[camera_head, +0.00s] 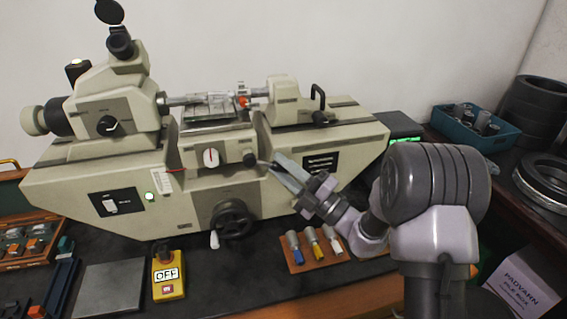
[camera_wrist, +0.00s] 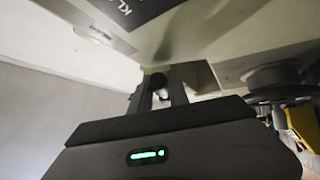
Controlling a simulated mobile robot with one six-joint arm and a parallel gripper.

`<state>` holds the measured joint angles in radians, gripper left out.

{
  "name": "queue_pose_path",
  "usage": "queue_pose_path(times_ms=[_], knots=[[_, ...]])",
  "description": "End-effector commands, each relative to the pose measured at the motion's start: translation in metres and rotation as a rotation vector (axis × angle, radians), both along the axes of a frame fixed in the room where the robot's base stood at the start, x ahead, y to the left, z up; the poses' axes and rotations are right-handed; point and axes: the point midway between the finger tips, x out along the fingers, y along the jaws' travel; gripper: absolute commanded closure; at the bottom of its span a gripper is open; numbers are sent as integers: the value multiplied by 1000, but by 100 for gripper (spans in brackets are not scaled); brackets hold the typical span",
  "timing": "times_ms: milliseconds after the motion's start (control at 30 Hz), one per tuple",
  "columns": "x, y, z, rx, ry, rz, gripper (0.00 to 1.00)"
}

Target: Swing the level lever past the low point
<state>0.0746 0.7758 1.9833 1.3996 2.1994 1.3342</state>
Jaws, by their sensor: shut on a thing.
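The beige measuring machine (camera_head: 180,215) stands on the dark bench. On its front, right of a white dial with a red mark (camera_head: 211,157), a dark round hub (camera_head: 250,160) carries a short thin lever (camera_head: 263,163) that points right and slightly down, close to level. My gripper (camera_head: 276,168) reaches in from the right, and its fingers are shut on the lever's outer end. In the wrist view a dark round end (camera_wrist: 158,82) shows between the two fingers (camera_wrist: 159,94). The exact contact is too small to make out in the head view.
A black handwheel (camera_head: 231,219) with a pale handle sits below the lever. A yellow box marked OFF (camera_head: 168,275) and a wooden holder with several coloured-tip pieces (camera_head: 314,250) stand in front. A blue bin (camera_head: 476,130) and dark rings (camera_head: 545,180) are at the right.

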Motion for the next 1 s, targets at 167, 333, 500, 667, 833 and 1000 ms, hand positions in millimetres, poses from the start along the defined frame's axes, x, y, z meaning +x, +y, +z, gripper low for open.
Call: queue_pose_path(times_ms=[167, 333, 500, 667, 833, 1000], knots=[[0, 0, -1, -2, 2, 1, 100], [0, 0, -1, -3, 1, 1, 57], [0, 0, 0, -3, 1, 0, 57], [-1, -1, -1, -3, 1, 1, 57], [-12, -19, -10, -3, 4, -2, 57], [-35, -56, -27, -1, 6, -4, 57]])
